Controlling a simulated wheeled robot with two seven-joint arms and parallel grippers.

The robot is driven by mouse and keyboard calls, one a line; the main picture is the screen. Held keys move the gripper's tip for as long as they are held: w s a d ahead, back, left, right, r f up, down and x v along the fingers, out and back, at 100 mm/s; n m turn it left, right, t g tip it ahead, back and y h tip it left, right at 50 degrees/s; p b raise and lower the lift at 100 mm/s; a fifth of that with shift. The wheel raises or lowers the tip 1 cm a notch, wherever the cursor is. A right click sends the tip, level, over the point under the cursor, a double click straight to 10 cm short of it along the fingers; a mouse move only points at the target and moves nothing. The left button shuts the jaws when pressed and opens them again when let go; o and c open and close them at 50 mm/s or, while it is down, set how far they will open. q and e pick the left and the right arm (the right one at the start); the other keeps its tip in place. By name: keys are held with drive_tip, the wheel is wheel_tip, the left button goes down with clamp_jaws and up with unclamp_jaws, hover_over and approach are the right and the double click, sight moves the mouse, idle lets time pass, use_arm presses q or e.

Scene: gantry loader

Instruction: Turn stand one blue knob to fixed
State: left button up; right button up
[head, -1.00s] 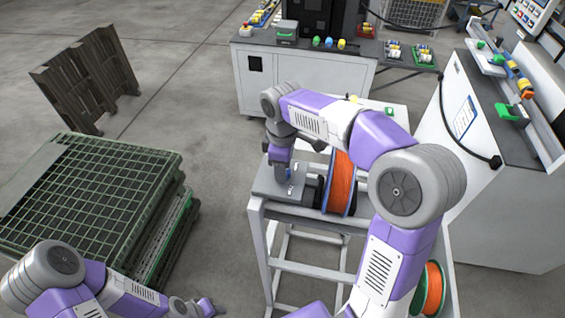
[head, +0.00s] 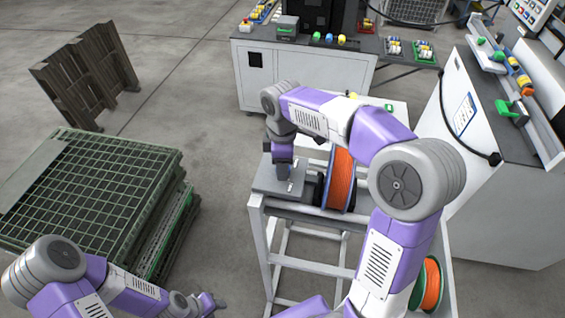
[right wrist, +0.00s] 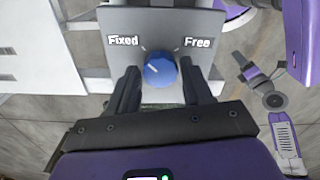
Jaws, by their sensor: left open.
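The blue knob (right wrist: 160,70) sits on a grey plate (right wrist: 153,22) in the right wrist view, below the labels "Fixed" on the left and "Free" on the right. A pale pointer mark shows on its left part, seemingly toward "Fixed"; its exact angle is hard to read. My right gripper (right wrist: 160,72) has one dark finger on each side of the knob, with gaps visible, so it looks open. In the head view my right gripper (head: 281,176) points down at the plate on the stand (head: 258,207); the knob is hidden there. My left gripper (head: 208,303) is open and empty, low in the picture.
An orange spool (head: 342,178) stands right beside my right gripper on the stand. Another orange spool (head: 431,284) is lower right. Green crates (head: 95,190) and a wooden pallet (head: 88,75) are left. A white machine cabinet (head: 300,80) stands behind. Floor between crates and stand is clear.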

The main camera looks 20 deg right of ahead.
drive_tip(key=shift+o, duration=1.2)
wheel_tip(320, 180, up, 8)
drive_tip(key=shift+f, duration=0.15)
